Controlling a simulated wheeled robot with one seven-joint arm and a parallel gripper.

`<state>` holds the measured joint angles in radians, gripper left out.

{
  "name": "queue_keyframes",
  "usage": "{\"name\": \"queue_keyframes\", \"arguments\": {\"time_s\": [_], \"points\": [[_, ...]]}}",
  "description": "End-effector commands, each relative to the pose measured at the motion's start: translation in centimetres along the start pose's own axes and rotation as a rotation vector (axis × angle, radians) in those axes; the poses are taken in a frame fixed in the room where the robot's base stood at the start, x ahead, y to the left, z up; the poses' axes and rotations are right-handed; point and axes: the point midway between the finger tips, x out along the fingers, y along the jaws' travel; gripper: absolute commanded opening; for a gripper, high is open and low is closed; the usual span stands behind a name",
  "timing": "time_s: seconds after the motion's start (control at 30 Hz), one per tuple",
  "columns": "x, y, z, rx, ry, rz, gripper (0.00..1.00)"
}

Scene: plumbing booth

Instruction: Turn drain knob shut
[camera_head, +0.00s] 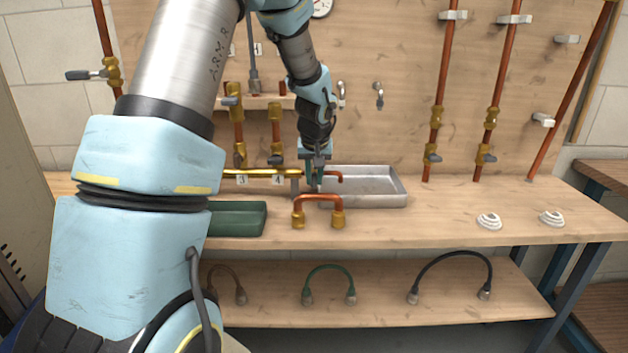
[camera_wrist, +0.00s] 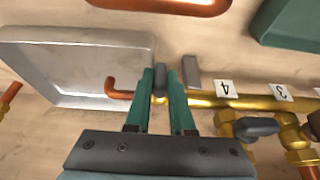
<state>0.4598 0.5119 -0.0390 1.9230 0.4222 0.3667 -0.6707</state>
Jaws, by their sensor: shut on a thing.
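The drain knob (camera_wrist: 160,86) is a small grey handle at the end of a horizontal brass pipe (camera_head: 262,172), by a bent copper spout (camera_wrist: 121,90). My gripper (camera_wrist: 160,78) points down over it, with its green fingers shut on the knob, one on either side. In the head view my gripper (camera_head: 314,184) is at the pipe's end and hides most of the knob. The spout also shows in the head view (camera_head: 334,177), over the metal tray (camera_head: 398,203). The knob's exact angle is hard to tell.
Numbered valves, such as the one by label 4 (camera_wrist: 257,127), stand along the brass pipe. The bench's right side is mostly clear.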

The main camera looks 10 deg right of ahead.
Motion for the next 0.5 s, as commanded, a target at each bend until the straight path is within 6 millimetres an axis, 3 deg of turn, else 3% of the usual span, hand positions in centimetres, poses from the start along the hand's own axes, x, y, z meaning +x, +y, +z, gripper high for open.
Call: {"name": "queue_keyframes", "arguments": {"time_s": [0.1,0.13,0.3,0.4,0.5], "points": [[-0.25,-0.04,-0.61,-0.002,0.013,0.003,0.00],[-0.26,-0.04,-0.62,-0.002,0.014,0.003,0.23],[-0.28,-0.05,-0.63,-0.002,0.014,0.003,0.43],[-0.23,-0.05,-0.50,-0.001,0.011,0.002,0.51],[-0.18,-0.03,-0.39,-0.001,0.008,0.002,0.51]]}}
